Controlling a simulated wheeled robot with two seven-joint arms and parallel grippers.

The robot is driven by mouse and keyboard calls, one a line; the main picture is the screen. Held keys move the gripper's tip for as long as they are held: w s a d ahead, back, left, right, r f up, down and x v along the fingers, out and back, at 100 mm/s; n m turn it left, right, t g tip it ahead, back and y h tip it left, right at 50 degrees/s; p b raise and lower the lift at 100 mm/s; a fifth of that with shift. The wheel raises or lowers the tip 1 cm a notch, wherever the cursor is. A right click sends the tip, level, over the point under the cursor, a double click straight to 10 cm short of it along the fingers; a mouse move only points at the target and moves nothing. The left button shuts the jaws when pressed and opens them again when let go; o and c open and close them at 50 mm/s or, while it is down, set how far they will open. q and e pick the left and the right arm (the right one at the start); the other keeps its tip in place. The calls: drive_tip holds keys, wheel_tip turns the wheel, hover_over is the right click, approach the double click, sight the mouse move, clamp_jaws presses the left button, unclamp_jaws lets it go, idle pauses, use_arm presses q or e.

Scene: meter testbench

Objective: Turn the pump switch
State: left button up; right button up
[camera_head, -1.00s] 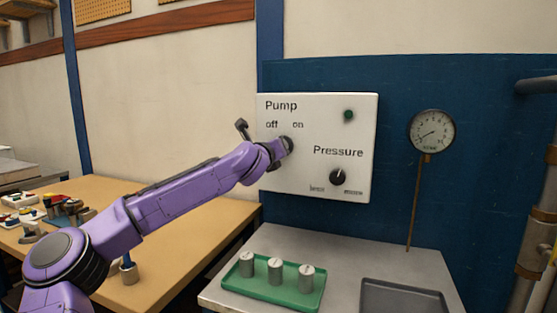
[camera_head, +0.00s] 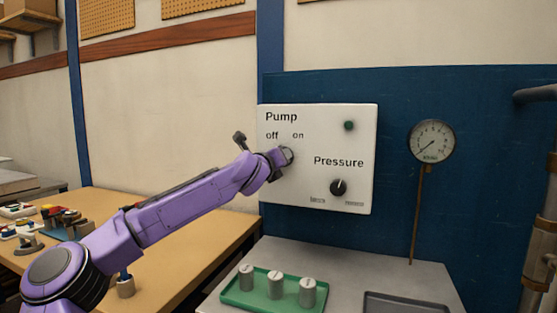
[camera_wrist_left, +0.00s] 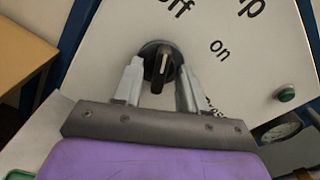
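The pump switch is a black round knob with a pale pointer line (camera_wrist_left: 161,64), below the "off" and "on" labels of the white panel (camera_head: 330,130). In the left wrist view its pointer line aims roughly toward "off". My left gripper (camera_head: 286,156) is at the switch and hides most of it in the head view. In the wrist view its two fingers (camera_wrist_left: 158,88) stand on either side of the knob, with visible gaps. I cannot tell whether either finger touches it. My right gripper is not in view.
The panel also carries a dark green lamp (camera_head: 349,126) and a pressure knob (camera_head: 338,187). A round gauge (camera_head: 432,141) stands to the right. Below, a green tray (camera_head: 262,301) with metal cylinders sits on the grey bench (camera_head: 400,275). A wooden table (camera_head: 195,220) is at left.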

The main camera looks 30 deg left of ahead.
use_arm(q)
drive_tip(key=shift+s, duration=0.1)
drive_tip(key=b+v, duration=0.2)
drive_tip(key=v, duration=0.8)
drive_tip(key=shift+s+b, duration=0.15)
drive_tip(key=shift+b, duration=0.2)
drive_tip(key=shift+d, duration=0.15)
